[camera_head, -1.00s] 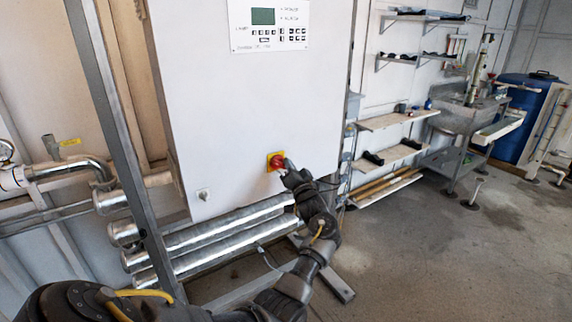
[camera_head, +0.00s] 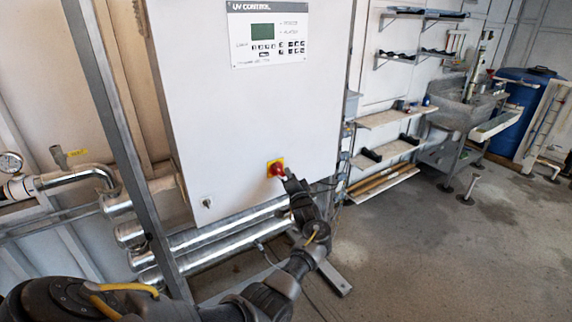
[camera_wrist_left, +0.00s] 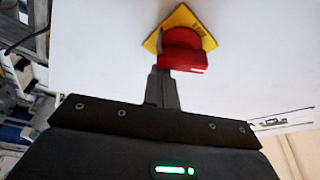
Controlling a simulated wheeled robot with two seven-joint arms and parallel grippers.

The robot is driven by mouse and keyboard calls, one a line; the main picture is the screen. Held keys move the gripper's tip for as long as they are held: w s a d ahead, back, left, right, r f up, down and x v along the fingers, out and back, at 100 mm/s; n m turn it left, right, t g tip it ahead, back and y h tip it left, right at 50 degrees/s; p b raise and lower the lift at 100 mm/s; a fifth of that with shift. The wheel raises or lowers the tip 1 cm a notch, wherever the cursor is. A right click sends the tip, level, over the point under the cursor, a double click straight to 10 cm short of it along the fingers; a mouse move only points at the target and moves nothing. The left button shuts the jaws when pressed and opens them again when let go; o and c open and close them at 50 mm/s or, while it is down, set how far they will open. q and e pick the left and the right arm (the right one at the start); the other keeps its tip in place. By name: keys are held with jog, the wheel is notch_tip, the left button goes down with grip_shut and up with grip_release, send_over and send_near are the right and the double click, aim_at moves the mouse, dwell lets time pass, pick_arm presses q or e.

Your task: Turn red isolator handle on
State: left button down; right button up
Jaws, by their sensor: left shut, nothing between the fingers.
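The red isolator handle (camera_head: 276,170) sits on a yellow square plate (camera_head: 277,161) low on the front of the white control cabinet (camera_head: 240,110). In the left wrist view the red handle (camera_wrist_left: 183,50) shows close up, with the yellow plate (camera_wrist_left: 181,22) behind it looking like a diamond. My left gripper (camera_head: 288,174) is shut and empty, at the lower right of the handle. In the left wrist view its fingertips (camera_wrist_left: 160,72) are just below the handle's lower edge; I cannot tell whether they touch it. My right gripper is not in view.
The UV control panel (camera_head: 268,35) is on the upper cabinet. A small key switch (camera_head: 207,202) is at the lower left of its front. Silver pipes (camera_head: 215,240) run below the cabinet and a metal post (camera_head: 125,150) stands at left. Open floor (camera_head: 440,260) lies at right.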

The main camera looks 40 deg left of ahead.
aim_at(291, 167)
pick_arm(q)
jog(key=m+h+p, duration=0.1)
jog(key=m+p, duration=0.2)
jog(key=p, duration=0.1)
jog(key=shift+s+r, duration=0.15)
jog(key=shift+s+a+f+m+h+p, duration=0.15)
jog(key=shift+f+m+h+p, duration=0.15)
jog(key=shift+f+m+p, duration=0.55)
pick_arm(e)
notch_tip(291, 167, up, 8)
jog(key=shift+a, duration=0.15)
pick_arm(q)
jog(key=shift+r+p, duration=0.2)
jog(key=shift+p, duration=0.15)
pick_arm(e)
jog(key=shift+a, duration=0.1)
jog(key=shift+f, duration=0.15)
